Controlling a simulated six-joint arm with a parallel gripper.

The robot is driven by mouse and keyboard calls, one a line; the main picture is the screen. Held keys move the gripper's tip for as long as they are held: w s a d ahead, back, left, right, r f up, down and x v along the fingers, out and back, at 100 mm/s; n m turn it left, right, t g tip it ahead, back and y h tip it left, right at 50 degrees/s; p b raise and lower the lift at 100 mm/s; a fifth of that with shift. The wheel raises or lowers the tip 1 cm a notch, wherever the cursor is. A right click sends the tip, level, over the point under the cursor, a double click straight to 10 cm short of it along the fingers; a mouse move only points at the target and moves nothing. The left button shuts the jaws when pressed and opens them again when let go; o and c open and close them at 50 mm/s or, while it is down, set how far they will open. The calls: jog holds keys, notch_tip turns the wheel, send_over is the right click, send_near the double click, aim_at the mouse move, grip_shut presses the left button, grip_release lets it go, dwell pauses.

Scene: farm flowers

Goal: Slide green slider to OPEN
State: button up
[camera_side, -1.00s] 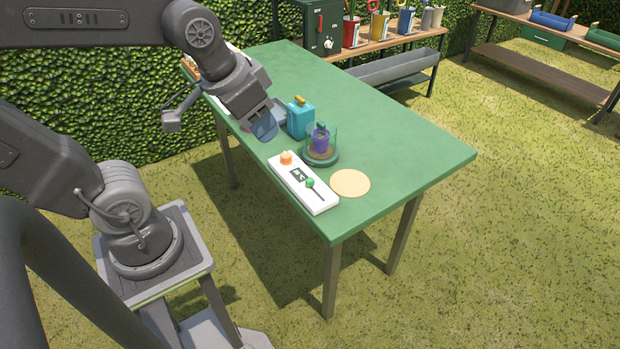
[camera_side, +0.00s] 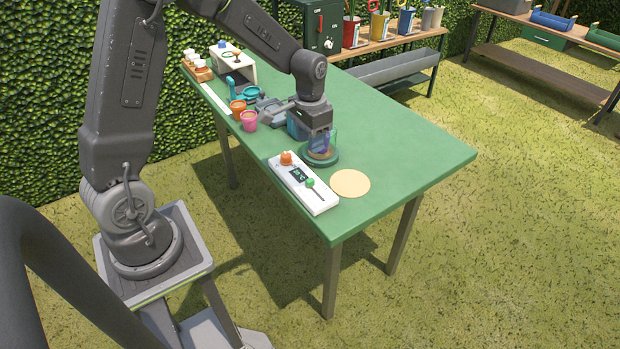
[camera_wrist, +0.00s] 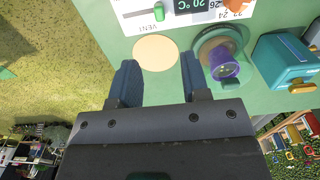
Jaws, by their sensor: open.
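A white control panel (camera_side: 303,184) lies on the green table near its front edge. It has a green slider (camera_side: 309,182), an orange knob (camera_side: 286,158) and a small dark display. In the wrist view the green slider (camera_wrist: 159,11) is at the top edge, beside the word VENT; the display reads 20 °C. No OPEN label is legible. My gripper (camera_wrist: 158,80) is open and empty, its two blue fingers apart. In the side view my gripper (camera_side: 318,138) is behind the panel, over or beside the glass-covered purple pot (camera_side: 322,148), not touching the slider.
A tan disc (camera_side: 349,184) lies right of the panel. A teal container (camera_wrist: 287,62) stands close to the purple pot. Orange and pink cups (camera_side: 248,119) and a white box (camera_side: 232,62) sit farther left. The table's right end is clear.

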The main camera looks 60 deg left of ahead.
aim_at(310, 179)
notch_tip(310, 179, down, 13)
jog(key=shift+r, duration=0.15)
dwell(0.4)
grip_shut()
dwell(0.3)
